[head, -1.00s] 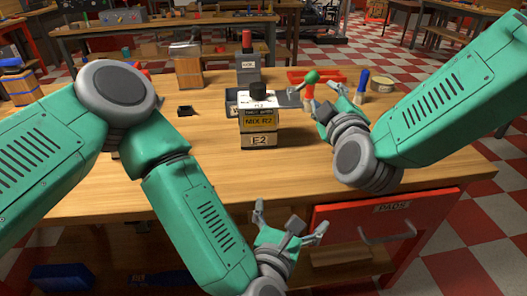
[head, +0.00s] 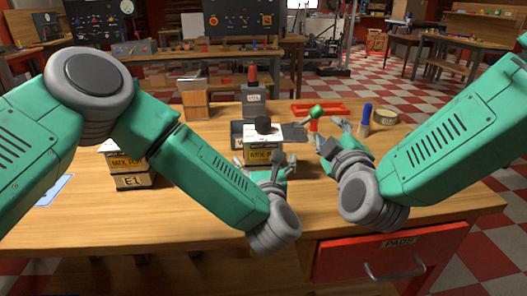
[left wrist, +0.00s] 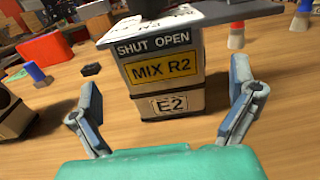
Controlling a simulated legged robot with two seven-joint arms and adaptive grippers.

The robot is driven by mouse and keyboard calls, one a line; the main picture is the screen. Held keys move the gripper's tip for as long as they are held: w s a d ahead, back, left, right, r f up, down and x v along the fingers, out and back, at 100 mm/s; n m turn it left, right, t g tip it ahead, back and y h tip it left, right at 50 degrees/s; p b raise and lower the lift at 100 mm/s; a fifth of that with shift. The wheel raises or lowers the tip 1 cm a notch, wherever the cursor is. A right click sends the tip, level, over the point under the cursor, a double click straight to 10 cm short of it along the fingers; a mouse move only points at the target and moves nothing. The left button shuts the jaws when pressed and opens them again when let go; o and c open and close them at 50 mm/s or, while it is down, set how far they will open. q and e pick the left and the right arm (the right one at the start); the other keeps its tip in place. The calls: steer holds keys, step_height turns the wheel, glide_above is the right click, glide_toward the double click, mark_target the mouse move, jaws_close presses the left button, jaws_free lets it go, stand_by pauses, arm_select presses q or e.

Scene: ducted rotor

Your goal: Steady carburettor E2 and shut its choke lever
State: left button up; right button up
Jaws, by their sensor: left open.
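Carburettor E2 (head: 263,149) stands upright on the bench, a pale block with a yellow MIX R2 label and a black round top. In the left wrist view, E2 (left wrist: 165,70) shows a SHUT OPEN plate facing me. A flat grey piece (left wrist: 235,12) sticks out to the right at its top; I cannot tell whether it is the choke lever. My left gripper (head: 268,166) is just in front of E2. Its fingers (left wrist: 165,103) are open on either side, apart from the block. My right gripper (head: 330,133) appears open and empty, to the right of E2.
Carburettor E1 (head: 133,180) stands to the left, partly behind my left arm. Green-topped (head: 317,110) and blue-topped (head: 367,112) tools stand near my right gripper. The right front bench is clear.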

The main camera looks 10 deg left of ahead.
mark_target(264, 154)
arm_select(q)
steer(key=shift+x, duration=2.45)
steer(key=shift+s, duration=0.1)
steer(key=c, duration=1.2)
